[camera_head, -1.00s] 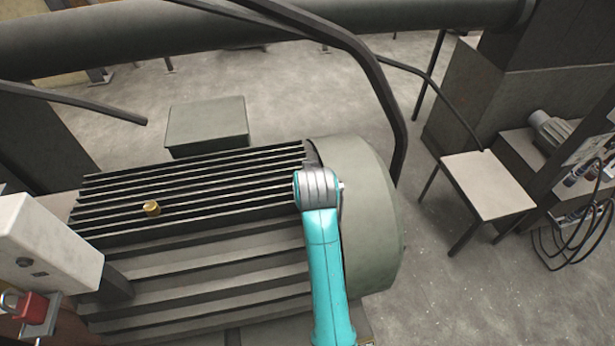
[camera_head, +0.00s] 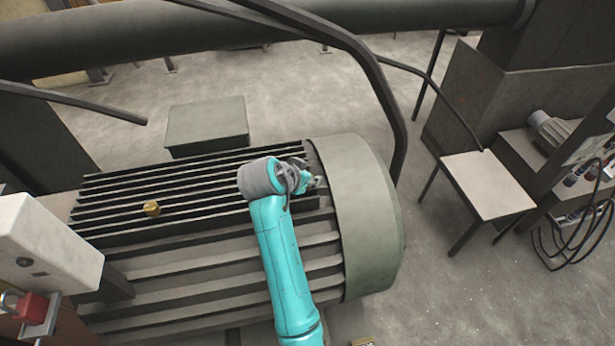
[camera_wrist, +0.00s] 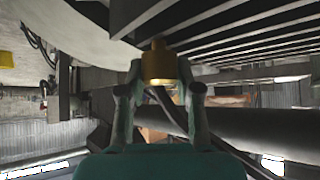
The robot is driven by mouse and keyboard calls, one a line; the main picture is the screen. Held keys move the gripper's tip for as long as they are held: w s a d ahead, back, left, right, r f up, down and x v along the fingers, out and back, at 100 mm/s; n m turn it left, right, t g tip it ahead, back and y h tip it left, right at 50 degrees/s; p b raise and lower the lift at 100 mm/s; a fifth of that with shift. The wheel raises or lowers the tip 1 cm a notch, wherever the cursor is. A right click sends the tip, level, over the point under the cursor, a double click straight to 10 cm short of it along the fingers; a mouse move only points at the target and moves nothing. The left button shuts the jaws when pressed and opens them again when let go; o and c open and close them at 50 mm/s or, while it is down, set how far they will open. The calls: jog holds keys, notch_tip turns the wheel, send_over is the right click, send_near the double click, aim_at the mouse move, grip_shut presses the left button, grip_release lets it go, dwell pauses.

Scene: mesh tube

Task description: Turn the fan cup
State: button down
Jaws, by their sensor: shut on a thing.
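The fan cup (camera_wrist: 158,62) is a small brass cup at the picture's middle in the wrist view, between my two fingers. My gripper (camera_wrist: 160,74) is shut on it, with one finger on each side. In the head view my gripper (camera_head: 315,182) is at the fan-cover end of the ribbed motor, pointing right from the wrist. The cup is hidden by the gripper there. The smooth rounded fan cover (camera_head: 368,225) is just right of the gripper. The motor's dark fins (camera_head: 215,185) run leftward from it.
A second brass cup (camera_head: 152,208) stands on the fins at the left. A dark curved bar (camera_head: 388,95) arches over the motor's right end. A grey box (camera_head: 207,124) stands behind. A white box (camera_head: 45,240) is at left. A stool (camera_head: 488,183) stands right of open floor.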

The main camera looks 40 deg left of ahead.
dwell(0.4)
jog(key=c, duration=0.8)
grip_release()
jog(key=v, duration=1.2)
jog(key=shift+a, duration=0.1)
